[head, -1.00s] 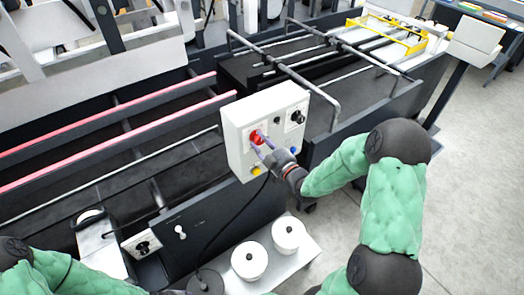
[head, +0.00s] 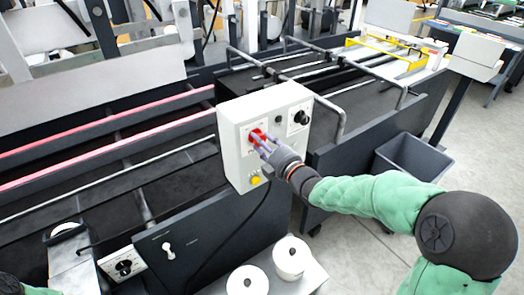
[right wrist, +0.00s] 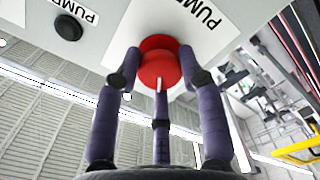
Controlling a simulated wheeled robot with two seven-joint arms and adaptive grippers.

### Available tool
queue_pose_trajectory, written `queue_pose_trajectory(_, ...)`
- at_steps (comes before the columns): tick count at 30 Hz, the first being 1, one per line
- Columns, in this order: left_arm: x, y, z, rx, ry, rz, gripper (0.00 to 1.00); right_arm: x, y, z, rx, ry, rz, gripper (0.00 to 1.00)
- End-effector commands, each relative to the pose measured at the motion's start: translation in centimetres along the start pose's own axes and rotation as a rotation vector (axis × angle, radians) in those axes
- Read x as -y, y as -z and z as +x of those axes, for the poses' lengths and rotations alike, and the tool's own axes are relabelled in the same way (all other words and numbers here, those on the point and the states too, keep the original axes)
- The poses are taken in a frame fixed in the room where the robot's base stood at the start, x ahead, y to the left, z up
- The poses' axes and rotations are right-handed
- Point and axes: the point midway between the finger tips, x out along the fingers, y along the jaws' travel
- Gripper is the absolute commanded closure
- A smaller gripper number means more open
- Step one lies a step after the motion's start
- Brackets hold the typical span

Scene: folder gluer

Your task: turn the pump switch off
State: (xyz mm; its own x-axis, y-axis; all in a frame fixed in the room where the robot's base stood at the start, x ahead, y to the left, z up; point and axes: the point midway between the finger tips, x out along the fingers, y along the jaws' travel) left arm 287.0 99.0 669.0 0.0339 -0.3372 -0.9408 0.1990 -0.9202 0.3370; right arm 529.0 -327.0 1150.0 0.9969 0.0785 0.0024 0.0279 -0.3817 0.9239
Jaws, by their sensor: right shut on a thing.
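The red pump switch (head: 255,134) is a round red knob on the front of a light grey control box (head: 236,155). In the right wrist view the red knob (right wrist: 158,62) has a white mark at its lower edge, and a label with the letters "PUM" lies beside it. My right gripper (head: 264,142) is shut on the knob. Its purple fingers (right wrist: 160,75) lie on both sides of it and partly hide it in the head view. My left gripper is out of view.
A black knob (head: 299,118) and a yellow button (head: 255,180) sit on the same box. White pots (head: 291,258) stand below it, and a grey bin (head: 412,157) stands at the right. Open floor lies at the right.

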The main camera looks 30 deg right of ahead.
Motion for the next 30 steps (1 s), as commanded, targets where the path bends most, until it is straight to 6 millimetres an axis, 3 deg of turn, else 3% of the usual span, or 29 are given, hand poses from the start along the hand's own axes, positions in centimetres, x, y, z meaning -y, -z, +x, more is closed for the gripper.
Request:
queue_pose_trajectory(1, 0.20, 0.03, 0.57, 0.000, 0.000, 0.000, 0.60, 0.75, -0.33, -0.07, 0.007, 0.011, -0.010, 0.93)
queue_pose_trajectory(20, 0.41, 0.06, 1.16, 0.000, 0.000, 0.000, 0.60, 0.42, -0.28, -0.05, 0.008, 0.012, -0.058, 0.93)
queue_pose_trajectory(21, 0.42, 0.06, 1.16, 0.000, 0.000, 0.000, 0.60, 0.41, -0.28, -0.05, 0.008, 0.012, -0.058, 0.57)
queue_pose_trajectory(23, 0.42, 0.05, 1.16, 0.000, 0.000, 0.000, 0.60, 0.41, -0.28, -0.05, 0.008, 0.011, -0.057, 0.40)
queue_pose_trajectory(30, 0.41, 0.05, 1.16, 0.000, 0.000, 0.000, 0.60, 0.16, -0.14, -0.02, 0.004, 0.006, -0.059, 0.37)
